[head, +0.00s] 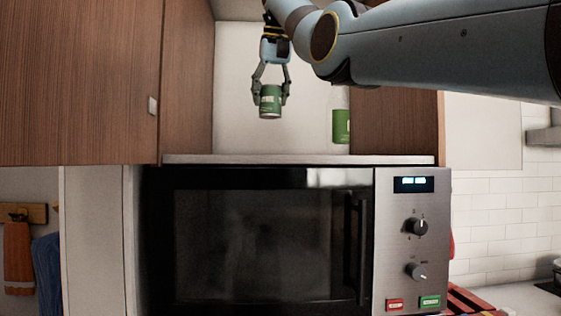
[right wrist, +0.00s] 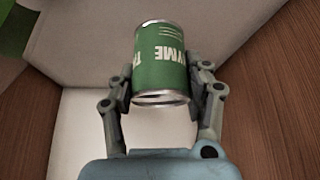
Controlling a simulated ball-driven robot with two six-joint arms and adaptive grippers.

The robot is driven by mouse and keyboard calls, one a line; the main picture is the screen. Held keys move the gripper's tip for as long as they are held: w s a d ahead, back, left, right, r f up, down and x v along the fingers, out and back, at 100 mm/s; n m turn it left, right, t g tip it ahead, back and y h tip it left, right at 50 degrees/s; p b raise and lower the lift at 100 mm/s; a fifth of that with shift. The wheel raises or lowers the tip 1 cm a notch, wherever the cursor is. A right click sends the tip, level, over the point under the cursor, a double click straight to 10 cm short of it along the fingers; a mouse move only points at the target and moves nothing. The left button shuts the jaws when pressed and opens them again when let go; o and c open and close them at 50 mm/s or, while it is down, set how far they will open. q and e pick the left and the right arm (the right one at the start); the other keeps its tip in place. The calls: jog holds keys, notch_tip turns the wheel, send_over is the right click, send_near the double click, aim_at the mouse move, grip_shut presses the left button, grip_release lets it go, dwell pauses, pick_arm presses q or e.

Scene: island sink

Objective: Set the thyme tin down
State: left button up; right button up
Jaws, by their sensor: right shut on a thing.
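The thyme tin (head: 270,101) is a small green can with silver rims. It hangs upright in the open cabinet space above the microwave, with a gap between its base and the shelf (head: 300,159). My right gripper (head: 270,92) comes from above and is shut on the tin's sides. In the right wrist view the tin (right wrist: 160,65) sits between the two fingers (right wrist: 160,90), its lettering upside down. My left gripper is not in view.
Another green container (head: 341,126) stands at the right of the shelf, beside the wooden cabinet side. A microwave (head: 270,240) is below the shelf. A wooden cabinet door (head: 80,80) is at the left. The middle and left of the shelf look clear.

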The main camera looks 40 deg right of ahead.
aim_at(272, 115)
jog(key=f, duration=0.1)
jog(key=s+f, duration=0.1)
jog(key=f, duration=0.1)
jog(key=shift+s+d+f, duration=0.25)
jog(key=shift+s+d, duration=0.05)
jog(key=shift+d, duration=0.1)
jog(key=shift+a+f, duration=0.55)
jog(key=shift+f, duration=0.2)
jog(key=f, duration=0.2)
jog(key=shift+w+a+f, duration=0.15)
jog(key=shift+w+f, duration=0.1)
jog(key=shift+f, duration=0.15)
jog(key=shift+s+d+f+p, duration=0.1)
jog(key=shift+d+f+p, duration=0.25)
jog(key=shift+f, duration=0.35)
jog(key=shift+d, duration=0.1)
jog(key=shift+a, duration=0.25)
jog(key=shift+f, duration=0.15)
jog(key=o, duration=1.2)
jog(key=shift+d, duration=0.15)
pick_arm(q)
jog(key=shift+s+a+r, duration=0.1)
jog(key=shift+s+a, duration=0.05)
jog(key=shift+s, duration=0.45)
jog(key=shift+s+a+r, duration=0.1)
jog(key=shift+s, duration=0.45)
